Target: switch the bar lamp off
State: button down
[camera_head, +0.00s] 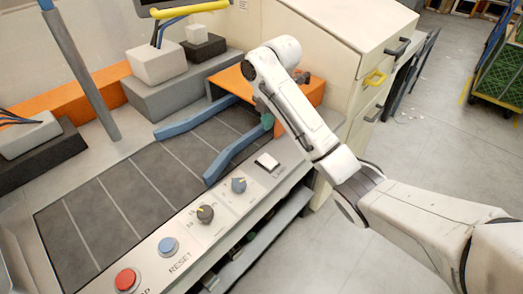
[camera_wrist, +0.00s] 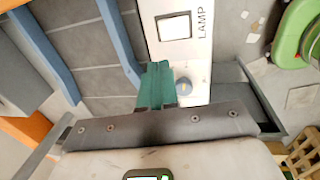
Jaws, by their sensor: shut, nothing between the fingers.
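A white rectangular switch (camera_head: 267,161) sits at the far right end of the control panel (camera_head: 215,231). In the wrist view the switch (camera_wrist: 174,27) shows a bright white face in a dark frame, with the word LAMP beside it. My gripper (camera_head: 267,121) is above the panel's far end, past the switch in the head view. In the wrist view its green fingers (camera_wrist: 158,85) are together and empty, below the switch and apart from it. A yellow bar (camera_head: 190,8) shows at the top; I cannot tell whether it is the lamp or lit.
A blue-grey knob (camera_head: 239,185), a dark knob (camera_head: 205,214), a blue RESET button (camera_head: 168,246) and a red button (camera_head: 126,279) line the panel. Blue guide rails (camera_head: 232,152) cross the dark belt (camera_head: 125,205). A drawer cabinet (camera_head: 330,40) stands behind my arm.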

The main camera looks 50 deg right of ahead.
aim_at(262, 156)
jog(key=f, duration=0.4)
jog(key=w+f+p, duration=0.1)
jog(key=f, duration=0.4)
jog(key=w+f, duration=0.1)
jog(key=f, duration=0.3)
jog(key=shift+w+f+p, duration=0.1)
jog(key=shift+f+p, duration=0.2)
jog(key=shift+p, duration=0.1)
